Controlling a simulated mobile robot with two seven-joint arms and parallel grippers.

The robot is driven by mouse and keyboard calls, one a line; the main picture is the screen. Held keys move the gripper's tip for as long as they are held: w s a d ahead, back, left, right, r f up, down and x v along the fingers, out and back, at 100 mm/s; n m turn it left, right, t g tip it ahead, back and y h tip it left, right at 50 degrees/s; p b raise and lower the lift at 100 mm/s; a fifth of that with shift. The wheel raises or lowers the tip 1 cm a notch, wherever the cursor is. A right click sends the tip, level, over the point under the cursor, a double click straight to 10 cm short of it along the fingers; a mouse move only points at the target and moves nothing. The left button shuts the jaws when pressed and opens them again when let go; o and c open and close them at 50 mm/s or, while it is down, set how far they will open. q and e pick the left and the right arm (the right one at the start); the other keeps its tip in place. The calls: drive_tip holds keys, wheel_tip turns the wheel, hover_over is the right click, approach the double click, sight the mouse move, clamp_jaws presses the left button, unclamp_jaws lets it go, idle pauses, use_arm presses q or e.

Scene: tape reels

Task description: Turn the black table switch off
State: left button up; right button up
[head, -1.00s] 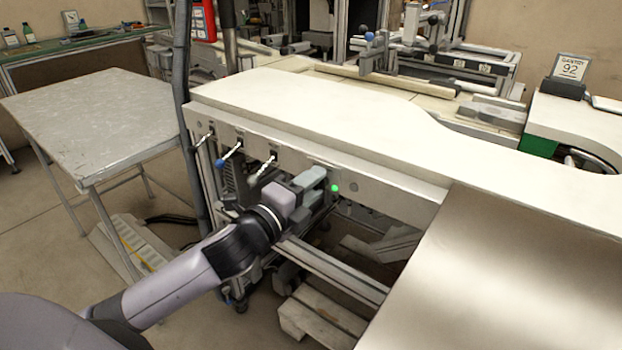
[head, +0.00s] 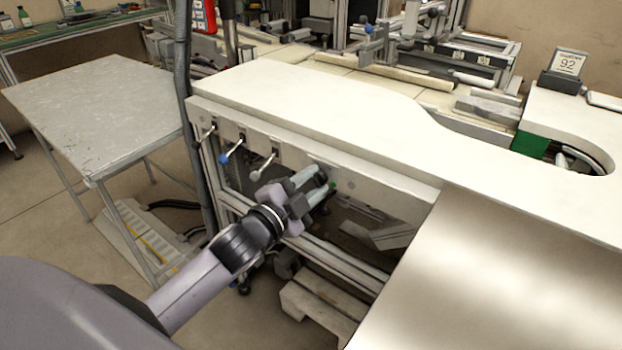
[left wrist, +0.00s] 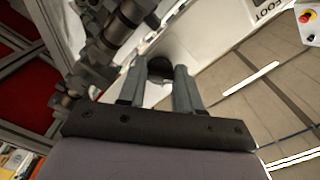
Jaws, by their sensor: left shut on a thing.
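The black switch (left wrist: 160,66) shows in the left wrist view as a dark round knob on the pale front panel (head: 385,196) of the long table. My left gripper (head: 322,178) is at this panel, with its two grey fingers on either side of the knob. The fingers (left wrist: 160,78) are shut on the knob in the left wrist view. In the head view the fingers hide the switch. A small green light (head: 332,185) shows partly beside the fingertips. My right gripper is not in view.
Several lever handles stick out of the panel left of my gripper, one with a blue knob (head: 224,158) and one with a grey knob (head: 255,176). A grey side table (head: 95,110) stands at the left. A shiny metal sheet (head: 500,290) covers the near right.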

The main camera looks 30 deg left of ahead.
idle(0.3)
use_arm(q)
drive_tip(key=o, duration=1)
drive_tip(key=shift+o, duration=0.2)
drive_tip(key=shift+s, duration=0.1)
drive_tip(key=s+a, duration=0.1)
drive_tip(key=s, duration=0.6)
